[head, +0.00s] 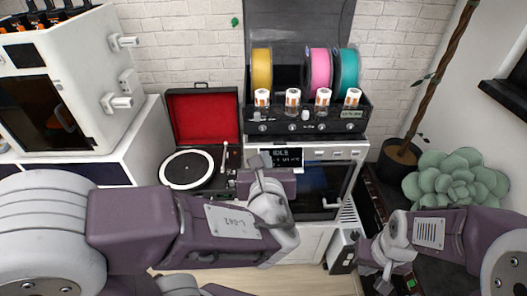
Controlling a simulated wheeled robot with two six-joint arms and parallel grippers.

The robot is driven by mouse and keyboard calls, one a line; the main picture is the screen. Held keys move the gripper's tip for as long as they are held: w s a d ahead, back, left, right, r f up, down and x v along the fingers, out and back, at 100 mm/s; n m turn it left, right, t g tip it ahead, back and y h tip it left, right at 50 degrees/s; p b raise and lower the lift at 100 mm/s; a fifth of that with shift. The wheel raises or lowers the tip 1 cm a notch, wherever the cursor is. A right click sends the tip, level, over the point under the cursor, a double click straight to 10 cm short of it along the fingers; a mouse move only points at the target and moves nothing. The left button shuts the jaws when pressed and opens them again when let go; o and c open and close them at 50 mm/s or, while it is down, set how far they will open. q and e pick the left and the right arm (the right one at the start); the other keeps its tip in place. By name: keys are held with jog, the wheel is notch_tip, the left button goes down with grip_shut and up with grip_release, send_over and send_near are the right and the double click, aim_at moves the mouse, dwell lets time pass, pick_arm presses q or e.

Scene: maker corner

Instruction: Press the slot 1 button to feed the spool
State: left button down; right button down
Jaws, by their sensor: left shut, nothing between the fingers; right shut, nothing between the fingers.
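A black spool feeder box (282,128) stands on a white machine at the back centre. It holds a yellow spool (262,70), a pink spool (319,68) and a teal spool (347,70); one place between yellow and pink looks empty. Several white-and-orange cylinders line its front, above small round parts (263,128) on the front panel. Which of these is the slot 1 button is too small to tell. My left gripper (259,164) is shut and empty, below the feeder's left part, before the machine's front. My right gripper (384,284) is shut and empty, low at the right.
The white machine has a small display (287,157) reading "IDLE" and a dark door (318,190). A record player (188,168) with open red lid stands left of it. A white printer (84,85) is further left. A potted plant (402,158) and a succulent (455,178) stand right.

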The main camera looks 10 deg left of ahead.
pick_arm(q)
jog(key=shift+s, duration=0.15)
send_near(262, 130)
jog(key=shift+w+a+f, duration=0.25)
jog(key=shift+w+f, duration=0.5)
jog(key=shift+f, duration=0.25)
jog(key=w, duration=0.1)
jog(key=w+a, duration=0.1)
jog(key=w, duration=0.1)
jog(key=shift+w+p, duration=0.35)
jog(key=shift+w, duration=0.4)
